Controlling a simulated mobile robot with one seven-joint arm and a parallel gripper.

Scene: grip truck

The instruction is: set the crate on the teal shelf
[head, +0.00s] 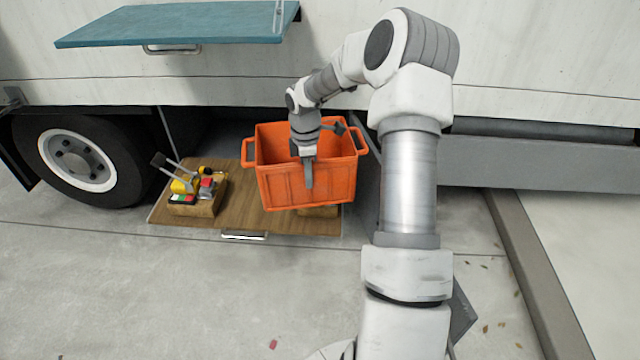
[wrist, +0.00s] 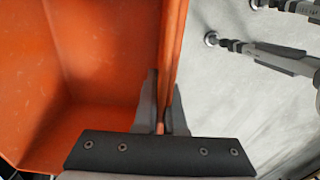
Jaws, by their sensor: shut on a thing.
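The orange crate (head: 280,188) is in the middle of the head view, above the right part of a low wooden shelf. It looks upright and empty inside. My gripper (head: 308,172) is shut on its near wall; in the wrist view the two fingers (wrist: 162,105) straddle the wall of the crate (wrist: 90,60). The teal shelf (head: 180,24) juts from the truck side at the upper left of the head view, higher than the crate. Its visible top is bare.
The wooden shelf (head: 240,222) carries a small box of tools (head: 194,192) left of the crate. Something partly hidden (head: 318,211) shows beneath the crate. A truck wheel (head: 80,160) stands at left. The concrete floor in front is mostly clear; a kerb (head: 545,270) runs at right.

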